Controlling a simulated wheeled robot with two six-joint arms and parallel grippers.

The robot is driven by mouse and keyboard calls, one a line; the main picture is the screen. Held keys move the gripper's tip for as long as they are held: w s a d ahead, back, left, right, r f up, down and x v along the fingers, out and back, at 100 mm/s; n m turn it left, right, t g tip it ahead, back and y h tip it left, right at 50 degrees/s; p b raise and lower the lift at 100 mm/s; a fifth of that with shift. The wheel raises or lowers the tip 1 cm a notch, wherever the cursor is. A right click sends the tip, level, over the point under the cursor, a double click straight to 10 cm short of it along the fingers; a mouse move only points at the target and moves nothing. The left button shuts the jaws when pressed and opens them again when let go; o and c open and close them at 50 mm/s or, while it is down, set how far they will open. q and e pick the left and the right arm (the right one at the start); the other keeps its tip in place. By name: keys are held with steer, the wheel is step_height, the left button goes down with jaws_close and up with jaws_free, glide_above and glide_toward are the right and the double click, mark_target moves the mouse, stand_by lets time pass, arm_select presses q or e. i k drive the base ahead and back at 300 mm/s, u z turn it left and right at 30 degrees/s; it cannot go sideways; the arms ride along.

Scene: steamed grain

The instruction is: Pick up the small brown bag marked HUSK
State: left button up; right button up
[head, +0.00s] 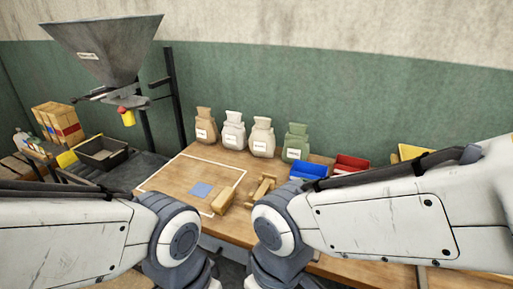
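Several small bags with white labels stand upright in a row at the back of the wooden table. From left to right they are a brown bag (205,127), a white bag (233,131), a beige bag (262,138) and a green bag (296,143). The labels are too small to read, so I cannot confirm which says HUSK; the leftmost bag is the brownest. My two arms reach in from the left and right and bend down at the bottom middle. Both grippers are out of view below. No bag is touched by the visible arm parts.
The table (172,185) has a white outline, a blue square (201,190), a tan block (223,202) and a wooden stand (262,189). A blue bin (308,172), red bin (350,165) and yellow bin (412,152) stand right. A hopper (108,48) and dark tray (103,158) are left.

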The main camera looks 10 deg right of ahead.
mark_target(207, 133)
steer(key=u, duration=0.85)
steer(key=k, duration=1.1)
steer(key=u, duration=1.7)
steer(key=i, duration=2.35)
steer(key=z, duration=0.2)
steer(key=i, duration=1.35)
steer(key=z, duration=1.6)
steer(key=i, duration=0.85)
steer(key=z, duration=1.25)
steer(key=i, duration=0.65)
steer(key=z, duration=0.1)
